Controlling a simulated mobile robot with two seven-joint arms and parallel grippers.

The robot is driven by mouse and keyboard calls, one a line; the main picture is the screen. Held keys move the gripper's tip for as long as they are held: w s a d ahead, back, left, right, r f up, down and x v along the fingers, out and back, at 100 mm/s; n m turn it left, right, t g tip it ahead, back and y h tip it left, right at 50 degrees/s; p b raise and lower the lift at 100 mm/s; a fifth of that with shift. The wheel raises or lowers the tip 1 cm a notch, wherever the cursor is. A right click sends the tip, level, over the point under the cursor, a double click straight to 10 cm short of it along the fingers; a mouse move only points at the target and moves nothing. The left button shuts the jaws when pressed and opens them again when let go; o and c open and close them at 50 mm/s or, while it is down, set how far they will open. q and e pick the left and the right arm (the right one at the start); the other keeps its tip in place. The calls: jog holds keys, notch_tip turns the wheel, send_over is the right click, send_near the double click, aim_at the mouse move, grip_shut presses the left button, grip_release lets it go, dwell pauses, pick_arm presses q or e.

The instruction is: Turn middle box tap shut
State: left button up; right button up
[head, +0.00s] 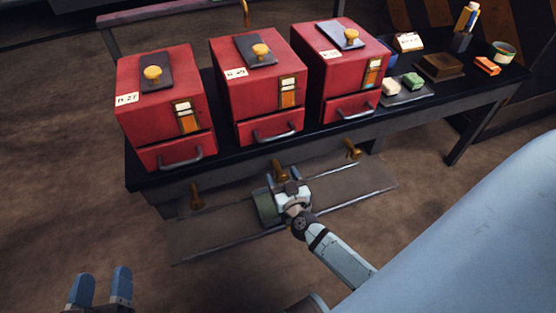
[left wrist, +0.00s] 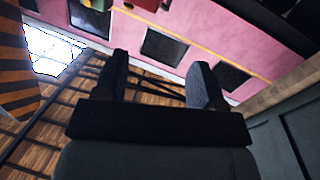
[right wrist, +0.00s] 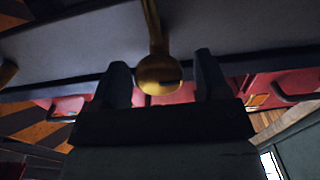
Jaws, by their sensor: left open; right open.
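Three red boxes stand in a row on a dark bench, and brass taps hang below its front edge. The middle tap (head: 279,170) is under the middle box (head: 258,88). My right gripper (head: 284,184) is open at this tap. In the right wrist view the tap's brass stem and rounded end (right wrist: 160,74) show between the two open fingers (right wrist: 160,88), with gaps on both sides; I see no clear contact. My left gripper (head: 101,283) is open and empty at the lower left, away from the bench; its fingers also show in the left wrist view (left wrist: 160,82).
The left tap (head: 196,196) and right tap (head: 353,149) hang on either side. A grey strip (head: 350,187) lies on the floor below. Small blocks, a brown box (head: 440,67) and a tin (head: 502,52) sit at the bench's right end.

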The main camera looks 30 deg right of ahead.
pick_arm(q)
jog(key=shift+r, duration=0.3)
pick_arm(e)
jog(key=shift+w, duration=0.1)
jog(key=shift+c, duration=0.2)
jog(key=c, duration=0.8)
pick_arm(q)
jog(key=shift+f, duration=0.25)
pick_arm(e)
jog(key=shift+r, duration=0.1)
jog(key=shift+c, duration=0.2)
